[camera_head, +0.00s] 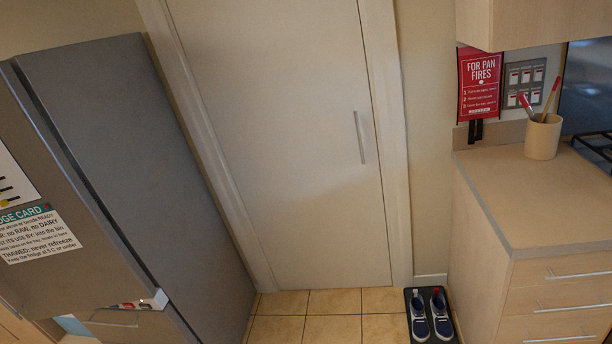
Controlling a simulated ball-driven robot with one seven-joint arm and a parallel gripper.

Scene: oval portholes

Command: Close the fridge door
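The grey fridge (130,150) stands at the left, tilted in the picture, with its broad side panel towards me. Its front door (70,195) is at the far left and carries paper notices. A lower front panel with a handle (110,323) shows at the bottom left, partly cut off. A small coloured item (138,304) is at the door's lower corner. My gripper is not in view.
A closed cream room door (280,140) is at the back centre. A counter with drawers (560,290) stands at the right, with a utensil pot (543,137) on top. Blue shoes on a dark mat (408,335) lie beside it. Tiled floor (332,302) is clear at bottom centre.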

